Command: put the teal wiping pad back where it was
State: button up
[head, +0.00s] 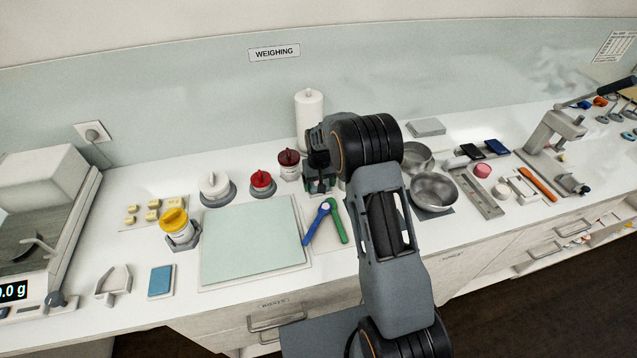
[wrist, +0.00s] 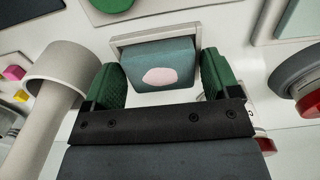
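The teal wiping pad (wrist: 160,63) shows in the wrist view as a block with a pale pink oval on its near face. It is at a light grey open-fronted holder (wrist: 155,34), whose rim shows behind and beside it. My gripper (wrist: 162,75) has its green fingers wide apart, one on each side of the pad. The pad nearly fills the gap, and I cannot tell whether both fingers press on it. In the head view my gripper (head: 319,184) is low over the counter in front of the paper roll. I cannot make out the pad there.
A white paper roll (head: 309,112) stands behind my gripper. Red-lidded jars (head: 262,181) are to its left, blue and green handled tools (head: 318,220) in front, metal bowls (head: 434,190) to the right. A pale green mat (head: 252,240) lies bare at front left.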

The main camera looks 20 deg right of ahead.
jog(key=shift+o, duration=0.8)
jog(key=shift+r, duration=0.25)
jog(key=s+r+b, duration=0.2)
jog(key=s+r, duration=0.1)
jog(key=r, duration=1.3)
jog(key=s+r+t, duration=0.2)
jog(key=s, duration=1)
jog(key=s+r+t, duration=0.1)
jog(key=s+t, duration=0.1)
jog(key=s, duration=1)
jog(key=shift+s+r+t, duration=0.3)
jog(key=shift+s+r, duration=0.1)
